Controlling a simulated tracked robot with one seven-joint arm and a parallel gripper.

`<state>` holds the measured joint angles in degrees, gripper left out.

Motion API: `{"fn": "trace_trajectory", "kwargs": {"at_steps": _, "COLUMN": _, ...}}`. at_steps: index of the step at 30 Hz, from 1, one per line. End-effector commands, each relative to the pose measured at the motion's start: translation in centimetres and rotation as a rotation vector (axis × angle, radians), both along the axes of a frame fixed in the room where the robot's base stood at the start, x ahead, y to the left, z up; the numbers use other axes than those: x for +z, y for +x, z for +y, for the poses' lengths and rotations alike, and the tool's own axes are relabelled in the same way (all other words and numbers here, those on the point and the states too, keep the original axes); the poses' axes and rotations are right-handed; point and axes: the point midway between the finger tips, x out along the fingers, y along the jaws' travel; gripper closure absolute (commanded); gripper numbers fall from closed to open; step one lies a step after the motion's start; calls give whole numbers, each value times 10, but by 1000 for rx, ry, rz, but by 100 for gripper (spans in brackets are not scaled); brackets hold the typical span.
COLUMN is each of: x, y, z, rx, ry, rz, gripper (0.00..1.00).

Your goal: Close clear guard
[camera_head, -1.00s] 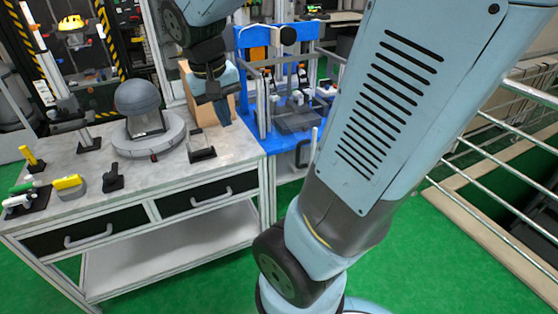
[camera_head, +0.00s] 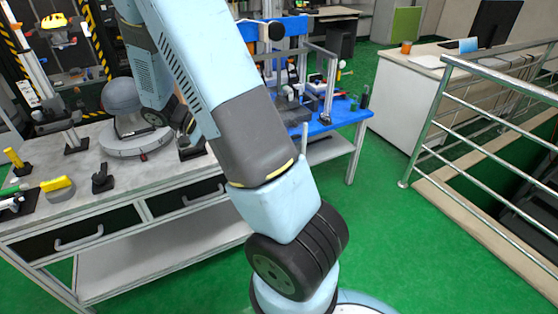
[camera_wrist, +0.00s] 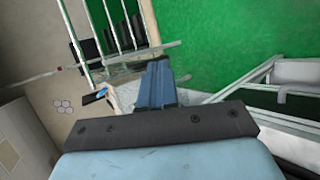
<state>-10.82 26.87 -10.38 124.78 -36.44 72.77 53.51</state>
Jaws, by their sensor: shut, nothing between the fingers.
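The guard's metal frame (camera_head: 329,88) stands around a small test rig on the blue table (camera_head: 345,116) in the head view. Its clear panel is too faint to make out, so I cannot tell how far it is open. A pale upright bar (camera_head: 304,136) shows at the table's front edge. My arm crosses in front of the left part of the rig and hides it. My gripper (camera_wrist: 157,72) is shut and empty in the wrist view. In the head view its fingers are hidden behind my arm.
A grey workbench (camera_head: 75,165) with drawers stands at left, holding a grey dome device (camera_head: 122,98) and several tools. A metal railing (camera_head: 430,115) borders an opening at right. Green floor (camera_head: 390,240) is clear between the tables and railing.

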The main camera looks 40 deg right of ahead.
Motion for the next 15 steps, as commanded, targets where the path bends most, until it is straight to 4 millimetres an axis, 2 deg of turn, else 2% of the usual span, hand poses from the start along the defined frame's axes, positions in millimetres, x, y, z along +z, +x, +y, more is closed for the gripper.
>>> {"fn": "trace_trajectory", "kwargs": {"at_steps": 1, "x": -12, "y": 4, "z": -3, "rx": 0, "ry": -40, "rz": 24, "gripper": 100}}
{"fn": "trace_trajectory", "kwargs": {"at_steps": 15, "x": -106, "y": 27, "z": -35, "rx": 66, "ry": -444, "rz": 157, "gripper": 100}}
